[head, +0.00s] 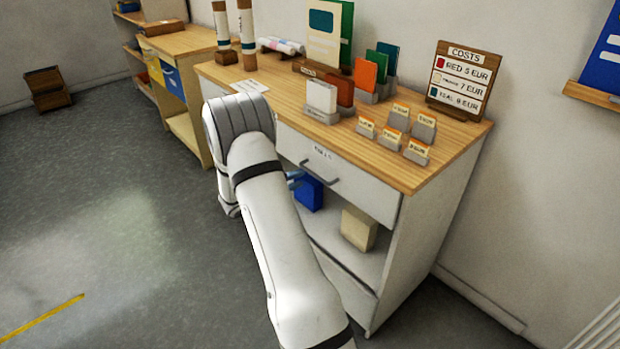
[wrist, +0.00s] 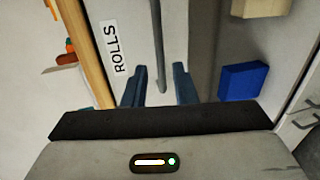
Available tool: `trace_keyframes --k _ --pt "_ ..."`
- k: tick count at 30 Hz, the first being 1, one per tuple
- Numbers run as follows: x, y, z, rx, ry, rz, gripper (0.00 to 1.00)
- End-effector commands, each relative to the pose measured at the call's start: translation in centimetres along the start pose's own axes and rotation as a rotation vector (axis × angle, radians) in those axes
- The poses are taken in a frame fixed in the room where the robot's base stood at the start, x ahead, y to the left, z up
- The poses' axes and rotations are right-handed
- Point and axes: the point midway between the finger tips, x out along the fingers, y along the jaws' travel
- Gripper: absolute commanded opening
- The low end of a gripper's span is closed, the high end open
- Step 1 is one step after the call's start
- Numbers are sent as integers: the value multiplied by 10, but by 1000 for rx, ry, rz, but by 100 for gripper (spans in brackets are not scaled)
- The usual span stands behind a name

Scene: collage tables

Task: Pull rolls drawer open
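The rolls drawer (head: 345,184) is a white front under the wooden top of the cabinet, and it looks flush and closed. Its grey bar handle (head: 319,173) shows in the head view, and the handle (wrist: 159,40) also shows in the wrist view beside the ROLLS label (wrist: 115,47). My gripper (wrist: 158,80) is open, with one blue finger on each side of the handle's near end in the wrist view. I cannot tell whether the fingers reach around the bar or touch it. In the head view my arm hides most of the gripper, with a bit of blue finger showing left of the handle.
Below the drawer, an open shelf holds a blue box (head: 308,193) and a beige box (head: 359,228). The counter (head: 440,160) carries cards, small price stands and a costs sign (head: 464,80). A second wooden table (head: 185,42) stands behind left. The floor (head: 100,220) at left is clear.

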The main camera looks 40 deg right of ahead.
Motion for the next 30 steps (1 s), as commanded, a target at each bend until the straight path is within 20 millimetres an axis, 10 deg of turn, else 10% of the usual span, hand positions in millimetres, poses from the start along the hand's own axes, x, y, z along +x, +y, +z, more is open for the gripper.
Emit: trace_keyframes --k 15,30 --pt "70 0 1 -2 -2 -1 25" --pt "75 0 1 -1 -2 -1 11"
